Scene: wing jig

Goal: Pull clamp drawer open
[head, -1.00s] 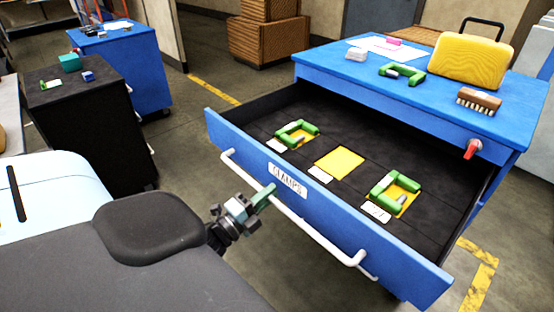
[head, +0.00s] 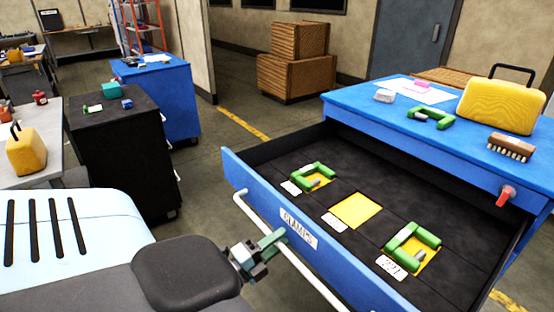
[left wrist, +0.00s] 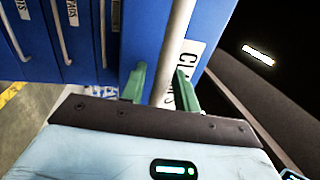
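The clamp drawer (head: 345,275) of the blue cabinet stands pulled out. Its front has a CLAMPS label (head: 298,229) and a long white bar handle (head: 311,268). Inside, two green clamps (head: 318,172) (head: 412,244) lie on yellow pads, and a bare yellow pad (head: 357,210) lies between them. My left gripper (head: 274,241) is at the handle. In the left wrist view its green fingers (left wrist: 160,85) stand on both sides of the white bar, with a gap visible beside the left finger. My right gripper is out of view.
The blue cabinet top (head: 370,105) holds a green clamp (head: 431,117), a yellow case (head: 502,104) and a brush (head: 511,147). A red knob (head: 505,195) juts from the side. A black cabinet (head: 115,150) stands at left. Floor between is clear.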

